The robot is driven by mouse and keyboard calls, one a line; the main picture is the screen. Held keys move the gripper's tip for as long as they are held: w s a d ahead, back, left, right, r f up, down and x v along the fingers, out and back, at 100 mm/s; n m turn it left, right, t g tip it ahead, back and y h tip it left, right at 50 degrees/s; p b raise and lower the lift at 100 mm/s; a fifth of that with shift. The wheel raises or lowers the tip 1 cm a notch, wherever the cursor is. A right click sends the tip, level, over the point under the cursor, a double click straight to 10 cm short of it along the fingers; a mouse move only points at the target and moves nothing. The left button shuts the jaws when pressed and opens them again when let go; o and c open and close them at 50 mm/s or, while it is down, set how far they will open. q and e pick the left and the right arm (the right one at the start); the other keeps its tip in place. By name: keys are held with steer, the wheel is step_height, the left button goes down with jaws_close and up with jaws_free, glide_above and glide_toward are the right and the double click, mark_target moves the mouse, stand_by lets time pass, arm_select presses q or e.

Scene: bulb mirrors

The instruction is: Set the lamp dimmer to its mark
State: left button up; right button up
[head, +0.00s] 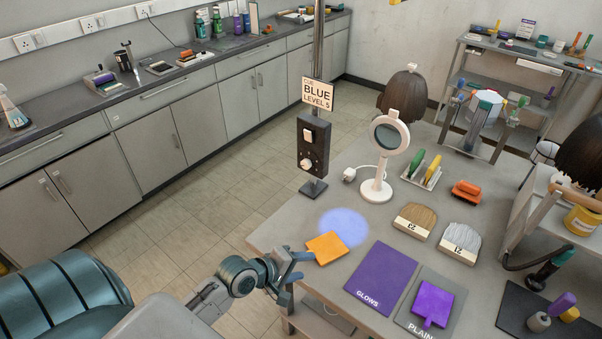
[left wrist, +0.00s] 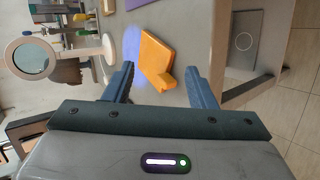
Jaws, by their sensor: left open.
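The lamp dimmer (head: 313,147) is a black box on a metal post at the table's far left corner. It has a pale switch on top and a round knob (head: 307,165) below; the knob's setting is too small to read. A sign above it (head: 318,94) reads "CUE BLUE LEVEL 5". A blue light spot (head: 343,228) lies on the table. My left gripper (head: 298,268) is open at the table's left edge, well short of the dimmer. An orange paddle (head: 327,248) lies just beyond its fingers; in the left wrist view the paddle (left wrist: 157,55) shows between the fingertips (left wrist: 159,76).
A round white mirror (head: 390,135) stands right of the dimmer, with a white plug (head: 350,174) between them. A purple "GLOWS" mat (head: 381,278), a grey "PLAIN" mat (head: 412,318) with a purple paddle, and two hair swatches (head: 415,222) fill the table's right. Floor left of the table is clear.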

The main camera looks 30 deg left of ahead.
arm_select(q)
steer(key=w+a+r+n+t, duration=0.45)
steer(key=w+a+n, duration=0.3)
steer(key=n, duration=0.35)
steer(key=n+t+y, duration=0.3)
steer(key=n, duration=0.7)
glide_toward(304, 165)
steer(key=w+b, duration=0.1)
steer(key=w, duration=0.3)
steer(key=w+b, duration=0.1)
steer(key=w, duration=0.2)
steer(key=shift+d+r+b, duration=0.1)
steer(key=shift+d+b, duration=0.25)
steer(key=shift+w, duration=0.6)
steer(key=shift+c, duration=0.4)
steer(key=shift+r, duration=0.1)
steer(key=c, duration=0.9)
